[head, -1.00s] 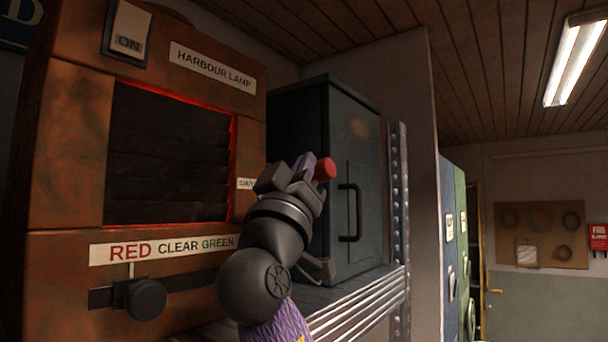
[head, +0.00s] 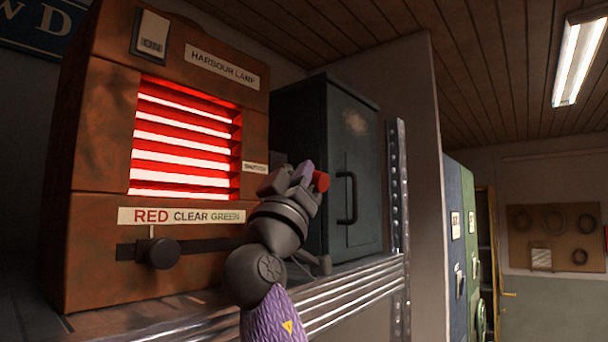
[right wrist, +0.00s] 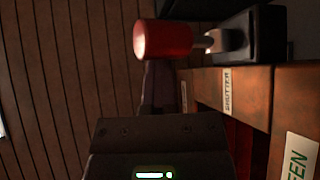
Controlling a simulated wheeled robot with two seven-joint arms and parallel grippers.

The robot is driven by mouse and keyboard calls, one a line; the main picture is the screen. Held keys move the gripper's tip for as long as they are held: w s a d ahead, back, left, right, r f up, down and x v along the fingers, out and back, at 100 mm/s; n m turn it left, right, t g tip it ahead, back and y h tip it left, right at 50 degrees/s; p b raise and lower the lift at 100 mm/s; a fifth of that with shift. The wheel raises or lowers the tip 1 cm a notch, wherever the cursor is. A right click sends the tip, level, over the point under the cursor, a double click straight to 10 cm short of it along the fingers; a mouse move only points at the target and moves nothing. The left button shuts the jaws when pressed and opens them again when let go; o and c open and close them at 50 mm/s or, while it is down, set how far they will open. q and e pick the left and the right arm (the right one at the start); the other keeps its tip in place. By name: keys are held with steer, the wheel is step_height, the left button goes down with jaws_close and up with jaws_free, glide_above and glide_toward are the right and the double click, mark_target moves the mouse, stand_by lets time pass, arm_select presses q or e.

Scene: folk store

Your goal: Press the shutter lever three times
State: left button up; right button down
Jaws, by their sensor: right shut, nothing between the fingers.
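The brown harbour lamp (head: 95,170) stands on a shelf at the left of the head view. Its shutter slats (head: 185,150) are open, and bright red light shows between them. The shutter lever's red knob (head: 321,181) sticks out at the lamp's right side. In the right wrist view the knob (right wrist: 162,40) sits on a short metal rod from a dark mount (right wrist: 250,45). My right gripper (head: 298,174) is shut and empty, right beside the knob and partly in front of it. I cannot tell whether they touch. My left gripper is out of view.
A dark metal cabinet (head: 352,215) with a handle stands close behind and right of my right gripper. The metal shelf edge (head: 345,297) runs below. A black slider knob (head: 164,253) sits on the lamp's front. Open room lies to the right.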

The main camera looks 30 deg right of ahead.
steer(key=shift+w+f, duration=0.1)
steer(key=shift+f, duration=0.05)
stand_by(0.3)
steer(key=b+v, duration=0.5)
steer(key=v, duration=0.5)
steer(key=shift+b, duration=0.35)
step_height(320, 180, up, 12)
steer(key=w+a+g+y+p, duration=0.2)
steer(key=g+p, duration=0.1)
steer(key=p, duration=0.4)
steer(key=shift+a+p, duration=0.25)
steer(key=shift+p, duration=0.05)
